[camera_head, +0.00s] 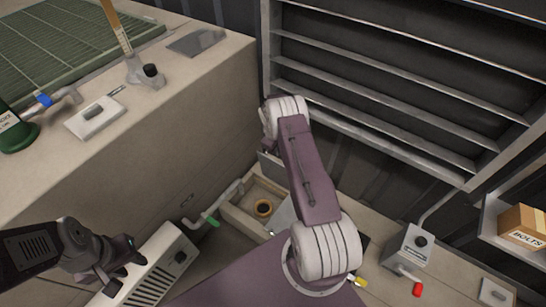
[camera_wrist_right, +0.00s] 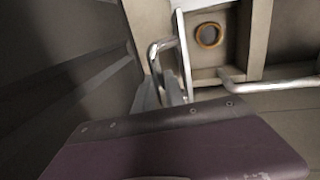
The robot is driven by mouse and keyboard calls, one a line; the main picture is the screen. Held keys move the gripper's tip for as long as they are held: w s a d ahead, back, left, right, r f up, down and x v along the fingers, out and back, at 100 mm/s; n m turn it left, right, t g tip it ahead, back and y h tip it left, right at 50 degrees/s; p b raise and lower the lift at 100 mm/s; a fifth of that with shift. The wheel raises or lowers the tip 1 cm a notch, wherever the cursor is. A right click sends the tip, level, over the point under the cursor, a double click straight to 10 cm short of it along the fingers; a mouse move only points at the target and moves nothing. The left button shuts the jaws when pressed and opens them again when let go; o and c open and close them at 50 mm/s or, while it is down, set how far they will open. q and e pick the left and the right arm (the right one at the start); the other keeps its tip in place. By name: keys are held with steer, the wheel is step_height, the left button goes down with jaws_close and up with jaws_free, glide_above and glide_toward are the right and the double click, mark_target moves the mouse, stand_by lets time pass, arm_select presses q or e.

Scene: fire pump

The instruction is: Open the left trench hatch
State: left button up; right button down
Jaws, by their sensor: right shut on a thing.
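A trench opening (camera_head: 243,203) with pale edges shows left of my right arm in the head view, with a brown ring (camera_head: 264,207) inside. A light grey hatch panel (camera_head: 284,214) shows beside the ring, partly covered by my arm. In the right wrist view the ring (camera_wrist_right: 208,34) lies in the opening, and the hatch panel (camera_wrist_right: 183,52) is seen nearly edge-on, tilted up. My right gripper (camera_wrist_right: 172,92) is shut on the bent metal hatch handle (camera_wrist_right: 158,48); my arm hides this gripper in the head view. My left gripper (camera_head: 125,270) is open and empty at lower left.
A pipe with a green handle (camera_head: 210,219) runs beside the trench on the left. A grey box with a red-tipped lever (camera_head: 408,250) stands on the right. A bench (camera_head: 190,95) fills the left and empty shelves (camera_head: 390,80) the back.

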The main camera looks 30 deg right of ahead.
steer(key=shift+w+d+f+b, duration=0.15)
steer(key=shift+w+d+b, duration=0.15)
steer(key=shift+d, duration=0.45)
steer(key=shift+w+d+f+b, duration=0.1)
steer(key=shift+w+d+b, duration=0.2)
steer(key=shift+d, duration=0.4)
steer(key=c, duration=1.4)
jaws_free()
steer(key=shift+r, duration=0.1)
